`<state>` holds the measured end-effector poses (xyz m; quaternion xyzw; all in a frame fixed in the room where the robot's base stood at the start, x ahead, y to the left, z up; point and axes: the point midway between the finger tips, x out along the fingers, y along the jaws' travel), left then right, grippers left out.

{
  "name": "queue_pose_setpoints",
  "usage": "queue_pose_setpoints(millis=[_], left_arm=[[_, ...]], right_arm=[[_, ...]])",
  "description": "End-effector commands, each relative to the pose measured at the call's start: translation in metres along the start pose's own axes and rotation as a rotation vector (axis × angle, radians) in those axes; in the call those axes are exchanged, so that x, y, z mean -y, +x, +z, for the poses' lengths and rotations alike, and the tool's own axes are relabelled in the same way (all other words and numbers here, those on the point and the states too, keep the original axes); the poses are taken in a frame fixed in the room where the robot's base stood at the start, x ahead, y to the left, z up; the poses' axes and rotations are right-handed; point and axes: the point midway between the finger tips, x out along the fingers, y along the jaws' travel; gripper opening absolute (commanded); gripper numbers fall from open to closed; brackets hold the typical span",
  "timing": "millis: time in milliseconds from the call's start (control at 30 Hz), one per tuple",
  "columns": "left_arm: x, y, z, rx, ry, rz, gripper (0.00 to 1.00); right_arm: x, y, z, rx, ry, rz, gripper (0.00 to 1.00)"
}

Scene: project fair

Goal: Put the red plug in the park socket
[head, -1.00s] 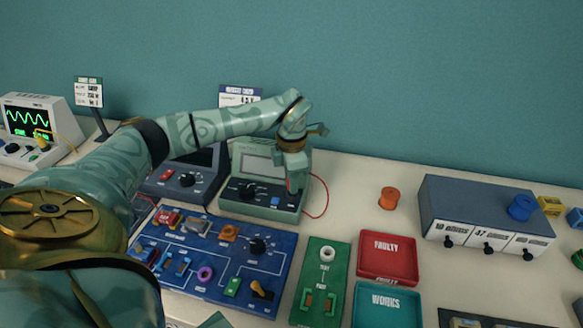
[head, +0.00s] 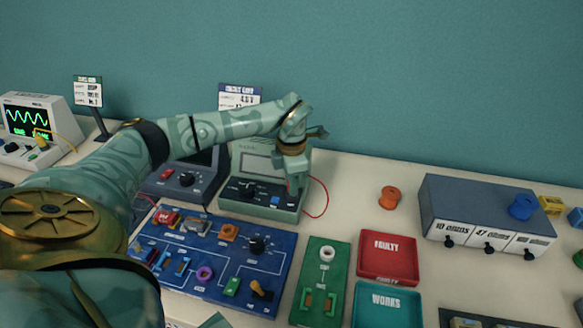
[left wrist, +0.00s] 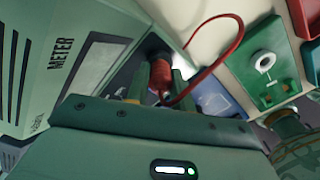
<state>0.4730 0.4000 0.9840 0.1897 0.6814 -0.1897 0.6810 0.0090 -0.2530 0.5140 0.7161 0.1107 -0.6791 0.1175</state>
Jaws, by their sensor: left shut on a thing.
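The red plug (left wrist: 160,76) with its red lead (left wrist: 222,62) shows in the left wrist view, between the fingers of my left gripper (left wrist: 157,88). The gripper is shut on it. In the head view my left gripper (head: 296,186) points down at the right front part of the green meter (head: 228,192). The plug's tip is at the meter's dark front panel; I cannot tell whether it is in a socket. The park socket cannot be made out, and the fingers hide that part of the panel. My right gripper is not in view.
A blue circuit board (head: 215,262) lies in front of the meter. A green test board (head: 322,258), a red tray (head: 388,278) and a teal tray (head: 386,322) are to its right. An orange spool (head: 389,197) stands on bare table, left of a grey-blue box (head: 465,200).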

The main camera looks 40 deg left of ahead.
Motion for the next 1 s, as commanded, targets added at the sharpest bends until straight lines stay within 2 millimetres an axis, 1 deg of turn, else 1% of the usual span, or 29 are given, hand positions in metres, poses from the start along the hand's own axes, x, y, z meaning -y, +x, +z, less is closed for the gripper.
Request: queue_pose_setpoints(millis=[567,600,633,667,867,900,933,967,1000], left_arm=[[0.0001,0.0074,0.0000,0.000,0.000,0.000,0.00],[0.0001,0.0070,0.0000,0.000,0.000,0.000,0.35],[0.0001,0.0069,0.0000,0.000,0.000,0.000,0.43],[0.0001,0.0069,0.0000,0.000,0.000,0.000,0.49],[0.0001,0.0068,0.0000,0.000,0.000,0.000,0.49],[0.0001,0.0069,0.0000,0.000,0.000,0.000,0.60],[0.0001,0.0069,0.0000,0.000,0.000,0.000,0.68],[0.0001,0.0069,0.0000,0.000,0.000,0.000,0.71],[0.0001,0.0069,0.0000,0.000,0.000,0.000,0.71]], right_arm=[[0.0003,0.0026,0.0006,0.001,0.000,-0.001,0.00],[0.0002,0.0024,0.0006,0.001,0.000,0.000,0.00],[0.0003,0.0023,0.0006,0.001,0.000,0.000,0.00],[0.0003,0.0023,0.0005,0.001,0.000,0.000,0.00],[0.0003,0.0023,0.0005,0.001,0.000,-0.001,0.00],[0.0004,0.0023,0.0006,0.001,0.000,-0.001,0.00],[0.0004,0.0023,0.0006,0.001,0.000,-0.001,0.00],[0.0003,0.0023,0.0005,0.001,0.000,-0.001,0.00],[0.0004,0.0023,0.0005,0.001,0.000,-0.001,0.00]])
